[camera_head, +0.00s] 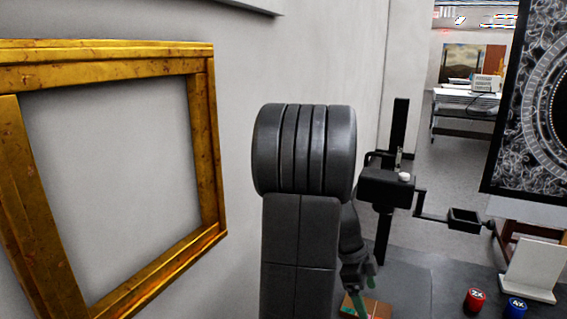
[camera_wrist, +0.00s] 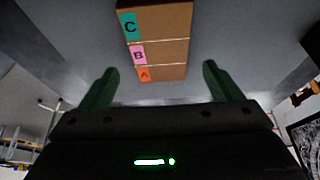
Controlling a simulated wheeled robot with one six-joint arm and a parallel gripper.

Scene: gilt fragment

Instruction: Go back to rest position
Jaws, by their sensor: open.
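My gripper (camera_wrist: 161,82) is open and empty in the wrist view, its two green fingers spread apart. In the head view my gripper (camera_head: 360,285) points down at the lower middle, partly hidden behind my dark arm. Ahead of the fingers in the wrist view is a brown box (camera_wrist: 165,28) with sections labelled C, B and A. No finger visibly holds it. A brown corner (camera_head: 378,307) shows beside the fingers in the head view, cut off by the picture's edge.
An empty gold frame (camera_head: 206,130) hangs on the grey wall at left. A black stand with a small tray (camera_head: 465,218) is right of my arm. Red (camera_head: 475,300) and blue (camera_head: 515,307) 2X and 4X pieces and a white panel (camera_head: 530,268) sit lower right. A dark ornate picture (camera_head: 510,120) stands at right.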

